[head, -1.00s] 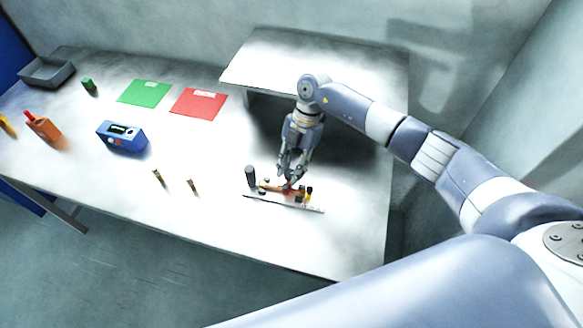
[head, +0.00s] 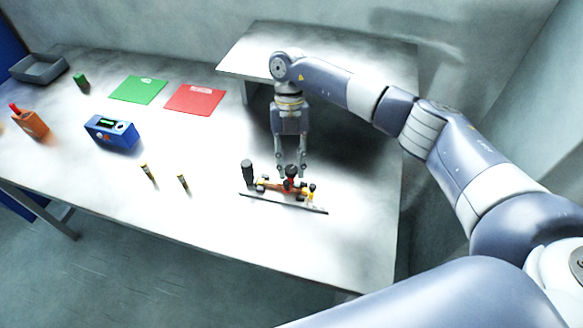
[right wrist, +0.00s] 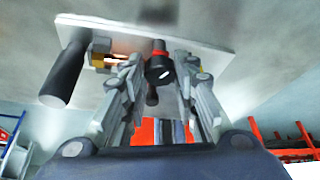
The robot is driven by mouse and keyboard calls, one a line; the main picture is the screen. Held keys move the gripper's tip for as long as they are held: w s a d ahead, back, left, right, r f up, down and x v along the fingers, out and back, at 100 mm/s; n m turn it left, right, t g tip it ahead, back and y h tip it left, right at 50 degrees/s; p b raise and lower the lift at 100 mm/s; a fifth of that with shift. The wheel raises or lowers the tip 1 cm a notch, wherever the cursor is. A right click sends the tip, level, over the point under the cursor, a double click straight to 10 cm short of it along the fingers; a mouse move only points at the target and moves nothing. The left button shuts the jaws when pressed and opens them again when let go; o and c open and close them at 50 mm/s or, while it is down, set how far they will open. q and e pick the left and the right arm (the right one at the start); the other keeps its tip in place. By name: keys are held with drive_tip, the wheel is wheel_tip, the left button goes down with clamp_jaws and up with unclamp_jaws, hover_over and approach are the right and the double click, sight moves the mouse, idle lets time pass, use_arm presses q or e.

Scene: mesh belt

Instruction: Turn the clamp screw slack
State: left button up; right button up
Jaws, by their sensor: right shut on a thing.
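The clamp fixture is a light plate (head: 270,201) near the front edge of the table, with orange and black parts on it and an upright black handle (head: 247,172) at its left end. The clamp screw (head: 291,171), with a black head and red below it, stands near the middle of the fixture. My right gripper (head: 291,174) reaches down from above with one finger on each side of the screw head, shut on it. In the right wrist view the black and red screw head (right wrist: 158,68) sits between the fingers. My left gripper is not in view.
A blue device (head: 112,132), an orange bottle-like thing (head: 33,124), green (head: 138,90) and red (head: 195,99) mats and a grey tray (head: 38,69) lie to the left. Two small cylinders (head: 148,172) stand left of the fixture. A raised shelf (head: 320,55) is behind my right gripper.

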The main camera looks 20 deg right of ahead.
drive_tip(key=shift+n+b, duration=0.35)
drive_tip(key=shift+n, duration=0.15)
drive_tip(key=shift+h, duration=0.3)
drive_tip(key=o, duration=1)
drive_tip(key=shift+a, duration=0.1)
drive_tip(key=shift+o, duration=0.2)
drive_tip(key=v, duration=1.2)
drive_tip(key=shift+o, duration=0.2)
